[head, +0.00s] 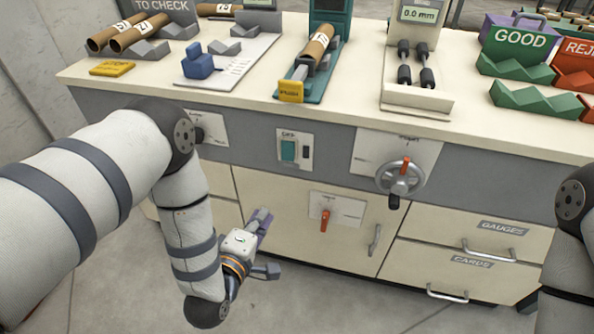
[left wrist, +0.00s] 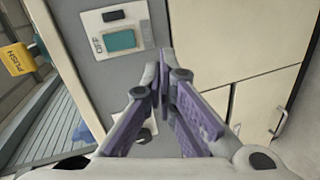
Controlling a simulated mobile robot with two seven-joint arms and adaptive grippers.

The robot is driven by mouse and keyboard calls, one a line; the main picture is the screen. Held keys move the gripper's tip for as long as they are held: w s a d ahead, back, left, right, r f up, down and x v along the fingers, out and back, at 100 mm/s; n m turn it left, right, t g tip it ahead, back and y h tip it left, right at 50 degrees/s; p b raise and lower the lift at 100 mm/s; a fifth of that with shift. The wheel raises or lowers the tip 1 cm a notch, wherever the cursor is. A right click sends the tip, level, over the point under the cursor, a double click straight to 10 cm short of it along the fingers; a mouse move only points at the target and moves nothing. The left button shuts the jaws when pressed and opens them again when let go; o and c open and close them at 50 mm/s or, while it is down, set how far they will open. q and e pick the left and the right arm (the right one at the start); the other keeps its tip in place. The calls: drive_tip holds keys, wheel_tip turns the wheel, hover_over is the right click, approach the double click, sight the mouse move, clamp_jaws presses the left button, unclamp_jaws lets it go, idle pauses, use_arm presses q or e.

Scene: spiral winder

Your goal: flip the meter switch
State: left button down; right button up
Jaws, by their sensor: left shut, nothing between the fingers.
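A teal rocker switch (head: 288,150) sits on a white plate on the grey front panel of the bench. An "OFF" label is beside it, and a small black part (head: 306,153) is on the same plate. In the left wrist view the teal rocker (left wrist: 120,40) is at the upper left, just left of my fingertips. My left gripper (head: 263,217) is shut and empty, in front of the bench, below and left of the switch in the head view. Its purple-padded fingers (left wrist: 163,60) meet near the middle of the wrist view. My right gripper is out of view.
A handwheel (head: 400,178) sticks out right of the switch. A red lever (head: 325,220) is on the cabinet door below. Drawers (head: 470,240) with handles are lower right. The benchtop holds cardboard tubes (head: 315,48), gauges and a green rack (head: 535,98).

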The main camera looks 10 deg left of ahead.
use_arm(q)
drive_tip(key=shift+w+d+r+n+t, duration=0.1)
drive_tip(key=shift+w+r+n+t, duration=0.35)
drive_tip(key=shift+r, duration=0.2)
drive_tip(key=shift+w+r+n+t, duration=0.35)
drive_tip(key=shift+w+r+n, duration=0.05)
drive_tip(key=shift+r+n, duration=0.2)
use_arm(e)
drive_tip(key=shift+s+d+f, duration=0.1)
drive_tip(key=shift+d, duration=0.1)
use_arm(q)
drive_tip(key=b, duration=0.2)
approach(287, 161)
drive_tip(key=shift+w+d+f, duration=0.1)
drive_tip(key=shift+w+f, duration=0.05)
drive_tip(key=shift+w, duration=1.6)
drive_tip(key=shift+w+d+f, duration=0.1)
drive_tip(key=shift+w+f, duration=0.05)
drive_tip(key=shift+w, duration=1.6)
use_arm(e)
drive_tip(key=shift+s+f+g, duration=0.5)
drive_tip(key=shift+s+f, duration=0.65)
use_arm(q)
drive_tip(key=shift+f, duration=0.15)
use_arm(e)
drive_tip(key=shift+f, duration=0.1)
